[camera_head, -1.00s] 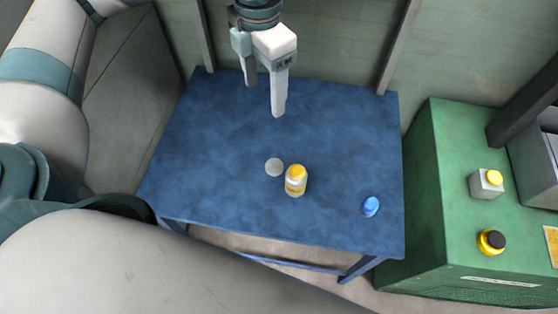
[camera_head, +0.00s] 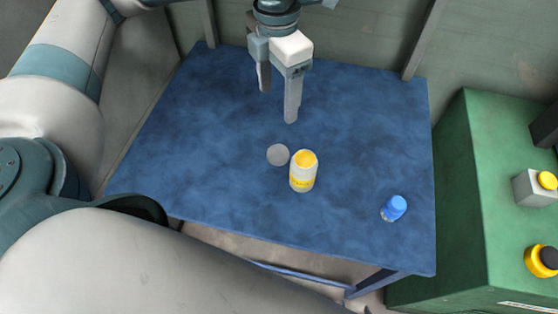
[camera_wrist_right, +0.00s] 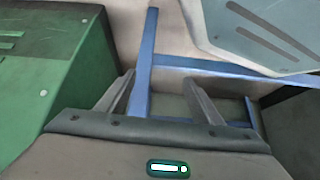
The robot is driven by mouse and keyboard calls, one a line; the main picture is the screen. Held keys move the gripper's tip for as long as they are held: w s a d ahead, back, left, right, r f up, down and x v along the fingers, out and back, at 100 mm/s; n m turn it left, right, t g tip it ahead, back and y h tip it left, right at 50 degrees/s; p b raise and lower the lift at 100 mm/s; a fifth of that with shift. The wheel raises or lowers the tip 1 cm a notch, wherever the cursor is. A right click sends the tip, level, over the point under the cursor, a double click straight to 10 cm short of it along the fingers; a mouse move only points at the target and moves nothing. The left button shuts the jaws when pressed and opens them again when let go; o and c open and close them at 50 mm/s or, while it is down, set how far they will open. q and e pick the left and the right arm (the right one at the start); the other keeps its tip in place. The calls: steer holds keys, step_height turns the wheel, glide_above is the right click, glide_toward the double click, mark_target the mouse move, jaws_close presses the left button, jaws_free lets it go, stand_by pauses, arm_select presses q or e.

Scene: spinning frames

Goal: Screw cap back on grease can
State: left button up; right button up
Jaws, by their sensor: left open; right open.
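A pale can (camera_head: 302,181) with a yellow band and a yellow-orange top stands upright on the blue table. I cannot tell whether that top is a cap or grease. A flat grey disc (camera_head: 278,155) lies just left of the can. A small blue-topped container (camera_head: 394,208) is at the table's right side. My left gripper (camera_head: 278,104) points down, open and empty, above and behind the can and disc in the head view. My right gripper (camera_wrist_right: 159,78) is open and empty in the right wrist view, away from these objects.
The blue table (camera_head: 215,130) is mostly clear. A green cabinet (camera_head: 470,200) on the right carries a grey box with a yellow button (camera_head: 538,186) and a yellow and black knob (camera_head: 543,260). The right wrist view shows blue table legs (camera_wrist_right: 145,60) and floor near my right gripper.

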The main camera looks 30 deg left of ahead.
arm_select(q)
steer(key=shift+f+b, duration=0.35)
steer(key=shift+f, duration=0.4)
arm_select(e)
steer(key=shift+w+a+f+t, duration=0.1)
steer(key=shift+w+a+t, duration=0.2)
steer(key=shift+w, duration=0.4)
arm_select(q)
glide_above(278, 153)
step_height(278, 153, down, 12)
steer(key=shift+r, duration=0.2)
arm_select(e)
steer(key=shift+w, duration=0.1)
arm_select(q)
steer(key=shift+f, duration=0.3)
step_height(278, 153, down, 4)
steer(key=shift+f, duration=0.6)
arm_select(e)
steer(key=shift+a+r, duration=0.2)
steer(key=shift+a, duration=0.1)
